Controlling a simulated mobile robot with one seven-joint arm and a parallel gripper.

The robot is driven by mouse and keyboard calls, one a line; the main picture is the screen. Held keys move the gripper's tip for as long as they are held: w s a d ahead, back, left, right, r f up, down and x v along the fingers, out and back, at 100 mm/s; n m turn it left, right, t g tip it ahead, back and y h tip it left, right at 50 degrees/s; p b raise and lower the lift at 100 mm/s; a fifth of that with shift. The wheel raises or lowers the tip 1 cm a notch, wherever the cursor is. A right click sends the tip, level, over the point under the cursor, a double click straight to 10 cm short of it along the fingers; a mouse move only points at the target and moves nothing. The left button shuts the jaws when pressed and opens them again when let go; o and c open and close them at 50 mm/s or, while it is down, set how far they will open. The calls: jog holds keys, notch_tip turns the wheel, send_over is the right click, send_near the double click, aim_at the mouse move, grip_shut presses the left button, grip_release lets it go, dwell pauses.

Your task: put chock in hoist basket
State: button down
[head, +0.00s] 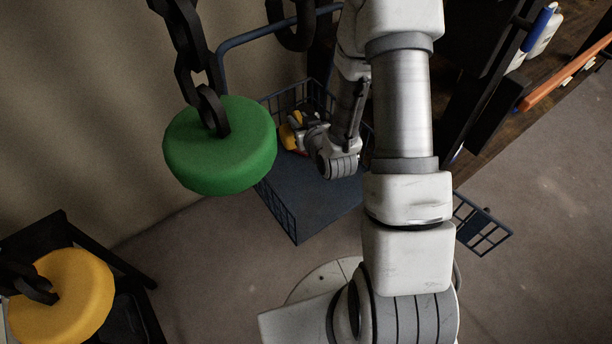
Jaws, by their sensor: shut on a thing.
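The hoist basket (297,235) is a dark blue wire-mesh basket with a solid floor, in the middle of the head view behind my arm. My gripper (299,131) is low inside the outline of the basket, near its far left side. It is shut on a yellow piece (287,137), which appears to be the chock. A little red shows just below the yellow piece. My wrist hides part of the chock and the fingertips. I cannot tell whether the chock touches the basket floor. Much of the basket's right side is hidden behind my arm.
A green disc (220,155) hangs on a dark chain at the left, nearer the camera. A yellow disc (65,295) hangs at lower left by a black stand. A dark rack with an orange bar (565,75) stands at right. Bare floor lies at lower right.

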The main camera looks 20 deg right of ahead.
jog(key=s+d+f+n+y+b, duration=0.3)
jog(key=s+d+f+b, duration=0.3)
jog(key=b, duration=0.5)
jog(key=shift+w+a+f+b, duration=0.75)
jog(key=shift+w+a+f, duration=0.6)
jog(key=shift+f, duration=0.65)
jog(key=shift+w+a+f+b, duration=0.8)
jog(key=shift+w+a+f, duration=0.5)
jog(key=shift+f, duration=0.7)
jog(key=shift+w+a+f+b, duration=0.75)
jog(key=shift+w+a+f, duration=0.35)
jog(key=shift+a+f, duration=0.7)
jog(key=shift+d+f, duration=0.25)
jog(key=shift+f, duration=0.15)
jog(key=c, duration=0.7)
grip_release()
jog(key=shift+g, duration=0.3)
